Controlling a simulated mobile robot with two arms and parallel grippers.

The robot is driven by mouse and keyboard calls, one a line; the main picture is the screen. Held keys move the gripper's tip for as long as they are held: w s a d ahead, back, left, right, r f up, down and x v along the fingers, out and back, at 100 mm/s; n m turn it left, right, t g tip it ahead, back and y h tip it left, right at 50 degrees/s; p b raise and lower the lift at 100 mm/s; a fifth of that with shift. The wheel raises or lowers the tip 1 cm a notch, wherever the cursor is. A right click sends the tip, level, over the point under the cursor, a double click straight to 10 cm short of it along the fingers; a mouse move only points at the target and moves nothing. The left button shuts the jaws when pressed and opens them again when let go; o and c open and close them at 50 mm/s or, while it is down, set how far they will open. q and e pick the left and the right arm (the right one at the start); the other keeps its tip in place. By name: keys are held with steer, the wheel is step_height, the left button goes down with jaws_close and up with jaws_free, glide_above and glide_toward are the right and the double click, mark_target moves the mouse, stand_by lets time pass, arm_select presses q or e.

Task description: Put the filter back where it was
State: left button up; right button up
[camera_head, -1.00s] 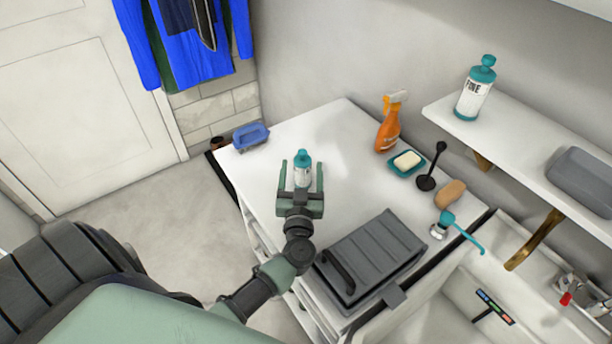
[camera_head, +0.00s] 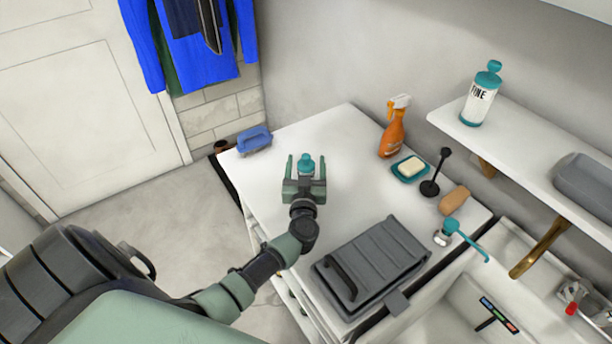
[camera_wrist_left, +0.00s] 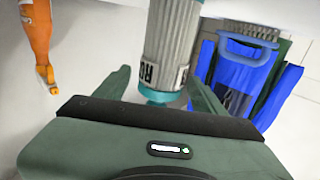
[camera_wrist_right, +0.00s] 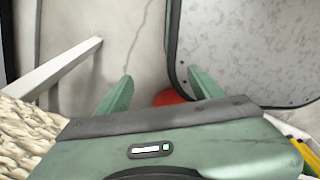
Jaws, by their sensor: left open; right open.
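The filter appears to be the ribbed grey-white cylinder with teal ends and black lettering; its teal top shows in the head view (camera_head: 306,161) and its body in the left wrist view (camera_wrist_left: 173,30). It stands on the white countertop (camera_head: 345,140). My left gripper (camera_wrist_left: 159,77) is open, with one finger on each side of the filter and gaps visible in the wrist view. In the head view the gripper hides the filter's lower body. My right gripper (camera_wrist_right: 160,75) is open and empty, outside the head view.
A grey ribbed panel (camera_head: 385,255) with a black handle lies on the counter's near side. A blue brush (camera_head: 254,140), orange spray bottle (camera_head: 393,133), soap dish (camera_head: 401,177) and black stopper (camera_head: 431,187) stand around. A wall shelf (camera_head: 530,140) overhangs the right.

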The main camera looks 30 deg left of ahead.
arm_select(q)
steer(key=shift+r, duration=0.1)
jaws_close()
